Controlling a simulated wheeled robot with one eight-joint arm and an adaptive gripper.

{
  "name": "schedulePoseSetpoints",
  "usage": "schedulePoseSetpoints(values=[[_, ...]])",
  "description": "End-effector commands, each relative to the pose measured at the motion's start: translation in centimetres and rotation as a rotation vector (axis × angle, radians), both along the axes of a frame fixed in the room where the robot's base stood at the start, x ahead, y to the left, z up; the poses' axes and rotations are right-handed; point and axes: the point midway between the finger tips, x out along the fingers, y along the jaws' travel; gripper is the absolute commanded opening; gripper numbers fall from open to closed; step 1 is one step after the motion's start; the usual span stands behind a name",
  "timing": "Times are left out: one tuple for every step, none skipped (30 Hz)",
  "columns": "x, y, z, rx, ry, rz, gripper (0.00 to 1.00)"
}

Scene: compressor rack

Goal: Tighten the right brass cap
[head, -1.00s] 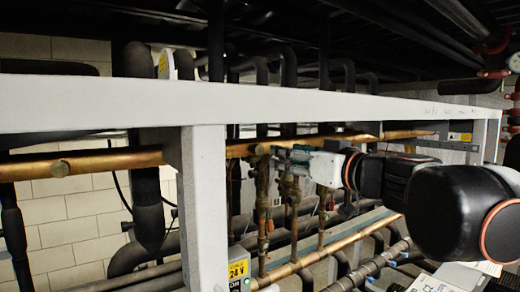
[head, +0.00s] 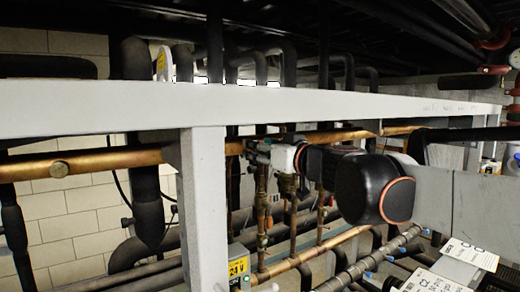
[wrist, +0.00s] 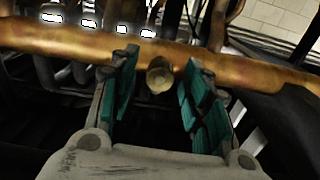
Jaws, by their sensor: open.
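The right brass cap (wrist: 160,76) sticks out of a copper pipe (wrist: 75,42) in the wrist view, its round end facing the camera. My gripper (wrist: 160,62) is open, with one teal-padded finger on each side of the cap and a gap on both sides. I cannot tell how deep the cap sits between the fingers. In the head view my gripper (head: 256,151) is at the copper pipe, just right of the grey upright post, and the right cap cannot be made out there. Another brass cap (head: 60,169) sits on the pipe left of the post.
A grey frame beam (head: 250,104) crosses in front of the pipes, with a grey post (head: 205,205) below it. Thin vertical copper pipes with valves (head: 262,210) stand below my gripper. A yellow 24 V label (head: 238,268) is beside the post's foot.

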Motion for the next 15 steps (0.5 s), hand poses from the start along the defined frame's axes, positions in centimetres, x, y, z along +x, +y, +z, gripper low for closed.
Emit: schedulePoseSetpoints(values=[[-0.01, -0.01, 0.0, 0.0, 0.0, 0.0, 0.44], [-0.01, 0.0, 0.0, 0.0, 0.0, 0.0, 0.42], [-0.01, 0.0, 0.0, 0.0, 0.0, 0.0, 0.33], [-0.02, -0.01, 0.0, 0.0, 0.0, 0.0, 0.26], [-0.02, -0.01, 0.0, 0.0, 0.0, 0.0, 0.19], [-0.02, 0.0, 0.0, 0.0, 0.0, 0.0, 0.1], [-0.02, -0.01, 0.0, 0.0, 0.0, 0.0, 0.03], [-0.02, -0.01, 0.0, 0.0, 0.0, 0.0, 0.0], [-0.03, -0.01, 0.0, 0.0, 0.0, 0.0, 0.0], [-0.02, -0.02, 0.0, 0.0, 0.0, 0.0, 0.0], [-0.03, -0.01, 0.0, 0.0, 0.0, 0.0, 0.0], [-0.03, -0.01, -0.01, 0.0, 0.0, 0.0, 0.0], [-0.03, -0.01, -0.01, 0.001, 0.001, 0.0, 0.0], [-0.03, -0.01, -0.01, 0.002, 0.001, 0.0, 0.0], [-0.03, -0.01, -0.01, 0.004, 0.003, 0.0, 0.0]])
